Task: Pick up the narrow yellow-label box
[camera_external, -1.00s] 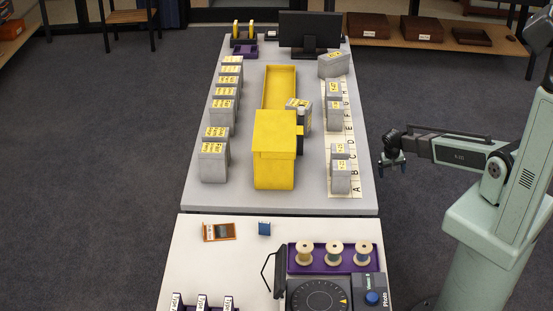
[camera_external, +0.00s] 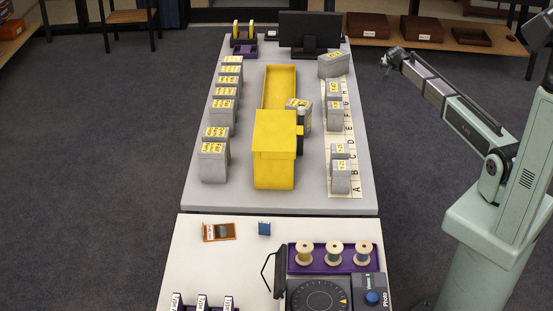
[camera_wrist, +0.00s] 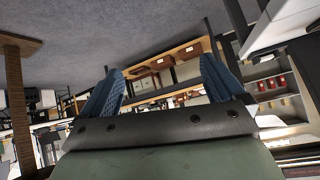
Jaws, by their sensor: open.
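Several grey boxes with yellow labels stand on the grey table. A row of wider ones (camera_external: 213,163) runs along the left side. Narrower ones stand on the lettered strip at the right, the nearest (camera_external: 340,178) by letter A and another (camera_external: 335,115) farther back. One more grey box (camera_external: 305,121) is partly hidden behind the yellow container. I cannot tell which box is the one named. My gripper (camera_external: 387,62) is raised in the air, right of the table and clear of all boxes. In the wrist view its blue fingers (camera_wrist: 162,88) are apart with nothing between them.
A tall yellow container (camera_external: 275,150) and a long yellow tray (camera_external: 279,88) fill the table's middle. A monitor (camera_external: 310,32) stands at the back. The nearer white table holds a purple spool tray (camera_external: 331,266) and a turntable (camera_external: 319,299). Shelves line the back right.

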